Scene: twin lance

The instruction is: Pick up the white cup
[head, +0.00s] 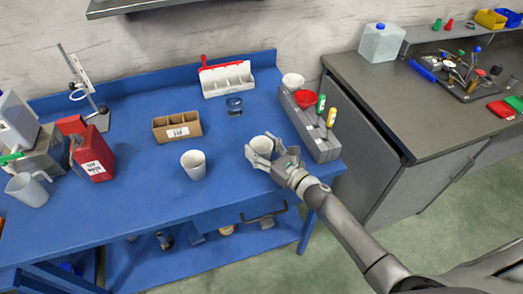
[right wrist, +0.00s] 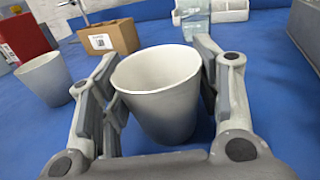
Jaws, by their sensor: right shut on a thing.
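A white cup (head: 261,145) stands upright on the blue table near its right front part. My right gripper (head: 262,157) is around this cup from the front, with a finger on each side. In the right wrist view the cup (right wrist: 158,92) sits between the two fingers of the gripper (right wrist: 160,100), and its open rim faces up. A second white cup (head: 194,165) stands upright to the left on the table, apart from the gripper; it also shows in the right wrist view (right wrist: 46,80). My left gripper does not show.

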